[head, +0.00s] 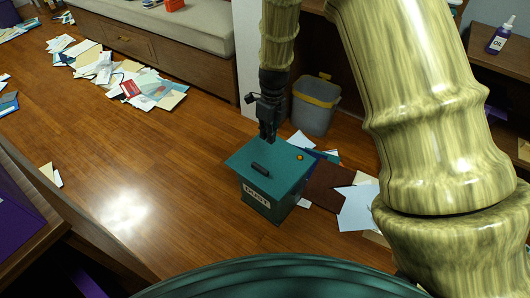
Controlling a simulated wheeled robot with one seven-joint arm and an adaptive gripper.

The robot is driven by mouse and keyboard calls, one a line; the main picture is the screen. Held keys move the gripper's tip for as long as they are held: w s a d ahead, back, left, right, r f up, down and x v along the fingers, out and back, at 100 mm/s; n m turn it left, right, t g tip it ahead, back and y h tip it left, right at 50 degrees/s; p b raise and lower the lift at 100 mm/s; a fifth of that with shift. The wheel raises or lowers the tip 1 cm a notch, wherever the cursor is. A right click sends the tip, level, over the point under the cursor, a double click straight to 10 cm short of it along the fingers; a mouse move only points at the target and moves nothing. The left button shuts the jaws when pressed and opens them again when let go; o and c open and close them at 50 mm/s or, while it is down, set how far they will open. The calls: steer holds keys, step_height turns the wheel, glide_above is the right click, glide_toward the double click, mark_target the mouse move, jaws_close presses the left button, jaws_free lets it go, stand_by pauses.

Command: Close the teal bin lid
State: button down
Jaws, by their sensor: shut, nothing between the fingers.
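The teal bin (262,203) stands on the wooden floor with a "DUST" label on its front. Its teal lid (282,160) lies over the top and looks flat, though I cannot tell whether it sits fully down. A black handle (261,169) and a small orange knob show on the lid. My gripper (268,139) is shut and empty, pointing down at the lid's back edge. I cannot tell whether the fingertips touch the lid.
A grey bin with a yellow rim (315,103) stands behind the teal bin. Papers and a brown folder (328,185) lie to its right. More scattered papers (125,80) lie at the upper left. The floor left of the teal bin is clear.

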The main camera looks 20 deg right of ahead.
mark_target(263, 171)
steer(key=f+b, duration=0.1)
steer(key=f, duration=0.3)
steer(key=a+f+b, duration=0.1)
steer(key=f+b, duration=0.1)
steer(key=f, duration=0.3)
steer(key=s+f+b, duration=0.1)
steer(key=f, duration=0.3)
steer(key=shift+a+f, duration=0.2)
steer(key=shift+f, duration=0.2)
steer(key=shift+s+a+f+h+p, duration=0.15)
steer(key=shift+a+f+h+p, duration=0.2)
steer(key=shift+p, duration=0.5)
steer(key=shift+f+p, duration=0.5)
steer(key=shift+f, duration=0.4)
steer(key=shift+r, duration=0.1)
step_height(263, 171, up, 3)
steer(key=p, duration=0.3)
steer(key=shift+r, duration=0.1)
step_height(263, 171, up, 11)
steer(key=p, duration=0.3)
steer(key=shift+s+f, duration=0.1)
steer(key=shift+f, duration=0.1)
